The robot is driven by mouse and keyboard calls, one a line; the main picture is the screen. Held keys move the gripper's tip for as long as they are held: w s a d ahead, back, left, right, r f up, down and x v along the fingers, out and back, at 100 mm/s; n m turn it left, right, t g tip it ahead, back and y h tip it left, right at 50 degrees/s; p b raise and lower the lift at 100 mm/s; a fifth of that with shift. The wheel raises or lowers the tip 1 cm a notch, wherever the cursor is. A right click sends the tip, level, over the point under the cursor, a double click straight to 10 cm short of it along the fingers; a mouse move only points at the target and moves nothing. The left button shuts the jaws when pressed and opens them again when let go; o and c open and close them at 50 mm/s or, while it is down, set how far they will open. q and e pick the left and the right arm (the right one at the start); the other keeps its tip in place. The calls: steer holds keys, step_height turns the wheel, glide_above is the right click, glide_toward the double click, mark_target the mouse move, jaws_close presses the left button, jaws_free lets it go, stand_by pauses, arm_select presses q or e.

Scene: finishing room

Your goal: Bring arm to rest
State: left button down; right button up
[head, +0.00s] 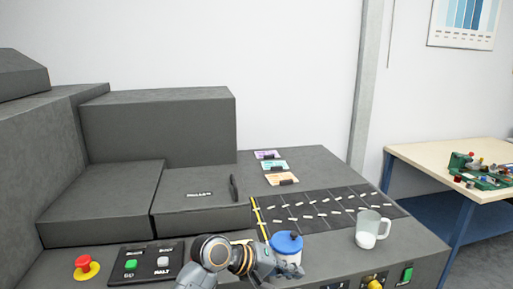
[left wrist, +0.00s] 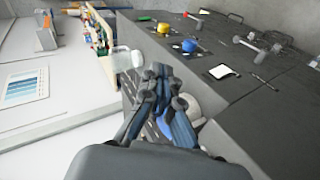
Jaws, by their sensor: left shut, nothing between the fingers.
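My left gripper (head: 290,271) is at the bottom middle of the head view, in front of the white jar with the blue lid (head: 286,241). The gripper hides the lower part of the jar; whether they touch cannot be told. In the left wrist view its dark and blue fingers (left wrist: 166,82) are together and hold nothing. My right gripper is in neither view.
Raised grey blocks (head: 157,125) stand at the left. Another table (head: 425,158) stands at right.

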arm_select(q)
steer(key=s+a+f+m+y, duration=0.1)
steer(key=s+a+f+y, duration=0.4)
steer(key=s+a+f, duration=1)
steer(key=s+a+f+m+y, duration=0.1)
steer(key=s+a+f+y, duration=0.15)
steer(key=s+a, duration=0.5)
steer(key=s+a+f+m+y, duration=0.1)
steer(key=s+a+f+y, duration=0.15)
steer(key=s+a, duration=0.55)
step_height(320, 180, down, 26)
steer(key=s+d+g+b, duration=0.1)
steer(key=s+d+b, duration=0.1)
steer(key=s+a+f+g+b, duration=0.1)
steer(key=s+f, duration=0.7)
steer(key=f, duration=0.1)
steer(key=s+a+f+b, duration=0.1)
steer(key=s+a+f, duration=0.1)
steer(key=s+f, duration=0.7)
steer(key=shift+a+f+m+g+y, duration=0.3)
steer(key=shift+f+g+y, duration=0.1)
steer(key=shift+f, duration=0.25)
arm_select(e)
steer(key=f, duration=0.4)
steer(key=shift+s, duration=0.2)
